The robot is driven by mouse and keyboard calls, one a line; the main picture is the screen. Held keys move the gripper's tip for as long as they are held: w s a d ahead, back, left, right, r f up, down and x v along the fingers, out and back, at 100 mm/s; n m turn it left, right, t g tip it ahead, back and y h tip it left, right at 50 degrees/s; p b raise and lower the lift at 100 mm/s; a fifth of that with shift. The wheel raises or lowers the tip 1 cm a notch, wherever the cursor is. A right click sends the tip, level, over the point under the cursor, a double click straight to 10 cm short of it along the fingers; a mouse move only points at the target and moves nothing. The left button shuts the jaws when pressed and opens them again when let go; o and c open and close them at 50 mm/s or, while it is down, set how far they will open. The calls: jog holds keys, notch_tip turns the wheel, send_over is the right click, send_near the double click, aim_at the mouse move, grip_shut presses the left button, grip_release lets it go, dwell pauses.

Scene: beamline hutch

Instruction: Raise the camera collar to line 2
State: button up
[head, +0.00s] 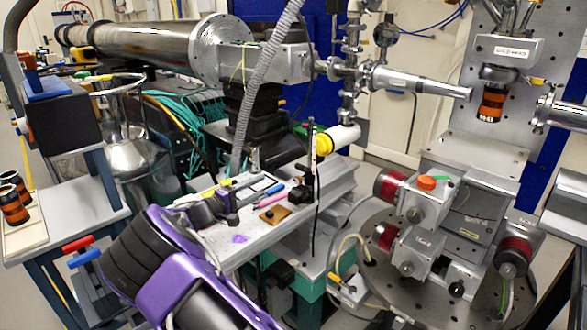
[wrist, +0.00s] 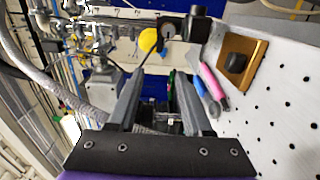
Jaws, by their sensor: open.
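A thin upright post (head: 313,142) stands on the bench right of my gripper in the head view. A black block, apparently the camera collar (head: 302,182), sits low on this post. In the wrist view the post (wrist: 110,24) lies sideways along the top, and the black collar (wrist: 194,30) with a round dark part is near its right end. The line marks are too small to read. My gripper (wrist: 158,78) is open with nothing between its two grey fingers. In the head view my gripper (head: 238,193) is over the bench, apart from the collar.
A yellow-capped white cylinder (head: 335,139) lies behind the post. A grey hose (head: 262,80) rises behind. A motor stage (head: 425,215) stands at right.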

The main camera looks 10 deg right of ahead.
aim_at(298, 168)
jog(key=x, duration=1.7)
jog(key=shift+s+d, duration=0.1)
jog(key=shift+d, duration=0.3)
jog(key=shift+c, duration=0.3)
grip_shut()
